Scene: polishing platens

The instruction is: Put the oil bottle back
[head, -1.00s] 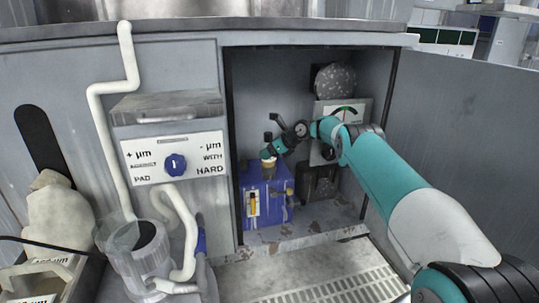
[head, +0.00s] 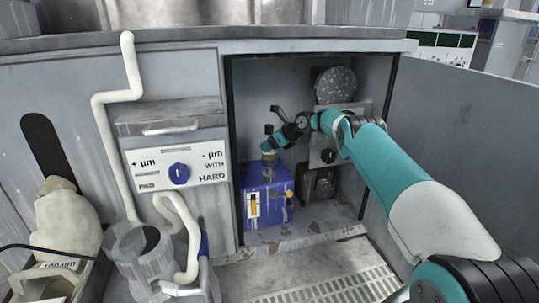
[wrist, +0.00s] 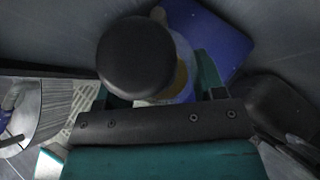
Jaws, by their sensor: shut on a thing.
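The oil bottle shows in the wrist view as a round black cap (wrist: 136,57) with a pale body and amber contents (wrist: 181,72) behind it. My gripper (wrist: 160,92) is shut on it, with a teal finger on each side. In the head view my gripper (head: 269,144) is inside the open cabinet, over the blue box (head: 268,203). A small amber part of the bottle (head: 269,156) shows below the fingers, close to the box top. I cannot tell whether the bottle touches the box. The blue box also shows in the wrist view (wrist: 213,35).
A gauge panel (head: 329,155) and a speckled disc (head: 335,85) are on the cabinet's back wall. A dark can (head: 318,186) stands right of the box. The open door (head: 455,150) bounds the right side. The cabinet floor in front (head: 300,238) is clear.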

